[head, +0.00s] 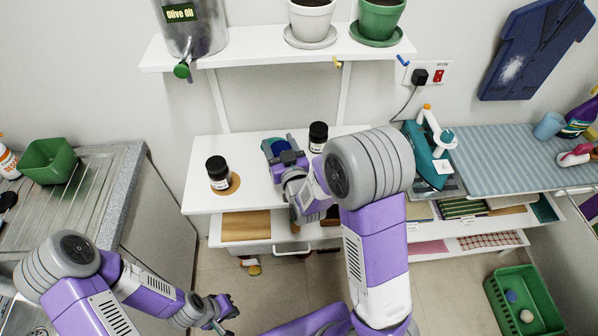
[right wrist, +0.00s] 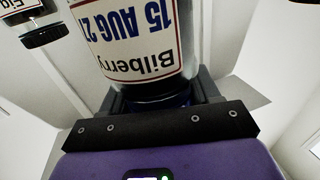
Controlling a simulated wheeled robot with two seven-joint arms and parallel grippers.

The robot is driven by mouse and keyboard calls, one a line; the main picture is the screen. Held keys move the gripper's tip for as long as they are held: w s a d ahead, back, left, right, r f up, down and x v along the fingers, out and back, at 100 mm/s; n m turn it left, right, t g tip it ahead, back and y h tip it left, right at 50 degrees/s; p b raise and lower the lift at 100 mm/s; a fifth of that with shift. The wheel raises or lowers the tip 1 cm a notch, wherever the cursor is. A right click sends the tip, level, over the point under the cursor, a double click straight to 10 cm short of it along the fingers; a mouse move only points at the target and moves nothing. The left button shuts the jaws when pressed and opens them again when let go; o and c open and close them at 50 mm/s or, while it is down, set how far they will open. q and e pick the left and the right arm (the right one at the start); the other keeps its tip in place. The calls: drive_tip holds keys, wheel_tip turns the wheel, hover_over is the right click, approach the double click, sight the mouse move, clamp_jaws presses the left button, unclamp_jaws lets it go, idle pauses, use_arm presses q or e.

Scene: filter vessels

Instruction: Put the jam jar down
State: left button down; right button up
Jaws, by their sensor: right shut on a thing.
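The jam jar (right wrist: 140,45), with a white label reading "Bilberry 15 AUG 21" upside down in the right wrist view, is between the jaws of my right gripper (right wrist: 165,98). In the head view my right gripper (head: 287,160) is over the white table, and the jar's blue lid (head: 281,147) shows at its fingers. Whether the jar's base touches the table is hidden. My left gripper (head: 224,312) is low at the front left, empty, with its fingers apart.
Another black-lidded jar (head: 318,137) stands behind to the right. A shelf (head: 265,50) with pots hangs above. An iron (head: 425,155) stands right of the table.

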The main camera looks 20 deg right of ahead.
drive_tip(key=shift+w+d+r+m+h+b, duration=0.15)
drive_tip(key=shift+w+r+m+h+b, duration=0.2)
drive_tip(key=shift+r+h+b, duration=0.2)
drive_tip(key=shift+w+d+r+m+h+b, duration=0.15)
drive_tip(key=shift+w+r+m+h+b, duration=0.1)
drive_tip(key=shift+r+m+h+b, duration=0.3)
drive_tip(key=r+m+h+b, duration=0.1)
drive_tip(key=h+b, duration=0.1)
drive_tip(key=a+r+m+g+h+b, duration=0.1)
drive_tip(key=h, duration=0.1)
drive_tip(key=shift+r+m+b, duration=0.3)
drive_tip(key=shift+r+b, duration=0.05)
drive_tip(key=shift+s+a+r+g+h, duration=0.1)
drive_tip(key=shift+a+r+g+h, duration=0.05)
drive_tip(key=shift+g+h, duration=0.2)
drive_tip(key=shift+s+a+b, duration=0.1)
drive_tip(key=shift+b, duration=0.4)
drive_tip(key=shift+m+h, duration=0.25)
drive_tip(key=shift+m, duration=0.05)
wheel_tip(320, 180, down, 10)
drive_tip(key=b, duration=0.3)
drive_tip(key=shift+r, duration=0.2)
drive_tip(key=shift+f+b, duration=0.15)
drive_tip(key=shift+b, duration=0.2)
drive_tip(key=o, duration=1.4)
drive_tip(key=shift+f, duration=0.1)
